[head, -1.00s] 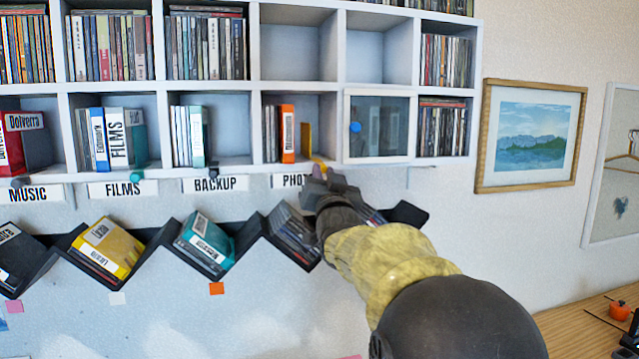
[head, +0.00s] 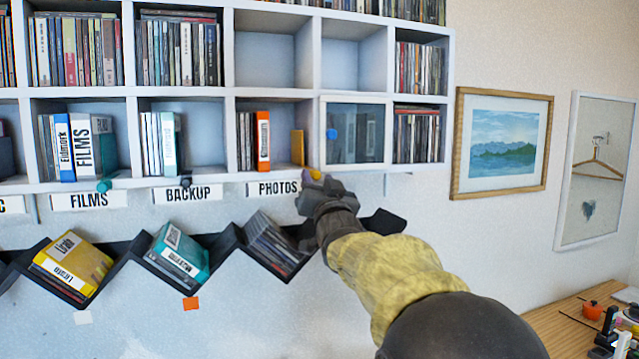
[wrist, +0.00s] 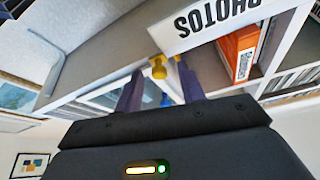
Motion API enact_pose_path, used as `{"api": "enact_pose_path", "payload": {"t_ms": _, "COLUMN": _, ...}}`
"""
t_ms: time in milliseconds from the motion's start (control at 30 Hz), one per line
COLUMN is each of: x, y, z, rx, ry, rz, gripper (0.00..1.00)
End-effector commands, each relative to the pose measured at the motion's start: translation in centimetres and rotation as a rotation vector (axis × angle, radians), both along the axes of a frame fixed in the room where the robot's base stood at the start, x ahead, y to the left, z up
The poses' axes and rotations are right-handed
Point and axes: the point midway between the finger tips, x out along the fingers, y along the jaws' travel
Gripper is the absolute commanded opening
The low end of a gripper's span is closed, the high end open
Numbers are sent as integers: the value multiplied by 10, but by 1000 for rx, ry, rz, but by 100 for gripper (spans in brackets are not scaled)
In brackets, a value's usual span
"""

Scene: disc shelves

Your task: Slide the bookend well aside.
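The yellow bookend (head: 297,147) stands upright in the PHOTOS compartment, to the right of an orange case (head: 262,141) with a clear gap between them. Its yellow knob shows at the shelf's front edge, just above my gripper (head: 317,182). In the wrist view, my gripper's two purple fingers (wrist: 159,75) are apart, with the yellow knob (wrist: 158,68) seen between their tips. Another bit of yellow shows by the right fingertip. I cannot tell whether a finger touches it. My wrist covers part of the rack below.
A small glass-fronted door (head: 355,132) with a blue knob closes the compartment to the right. The PHOTOS label (head: 274,189) hangs below the shelf. A black zigzag rack (head: 385,222) with tilted cases (head: 273,243) runs underneath. A framed picture (head: 502,144) hangs to the right.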

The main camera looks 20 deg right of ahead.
Motion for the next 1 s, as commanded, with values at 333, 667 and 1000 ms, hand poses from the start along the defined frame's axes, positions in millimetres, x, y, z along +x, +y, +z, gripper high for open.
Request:
{"api": "enact_pose_path", "payload": {"t_ms": 333, "x": -9, "y": 0, "z": -6, "rx": 0, "ry": 1, "rz": -3, "gripper": 39}}
{"api": "enact_pose_path", "payload": {"t_ms": 667, "x": -59, "y": 11, "z": -28, "rx": -1, "ry": 0, "rz": -3, "gripper": 39}}
{"api": "enact_pose_path", "payload": {"t_ms": 1000, "x": -113, "y": 23, "z": -48, "rx": -1, "ry": -2, "rz": -2, "gripper": 39}}
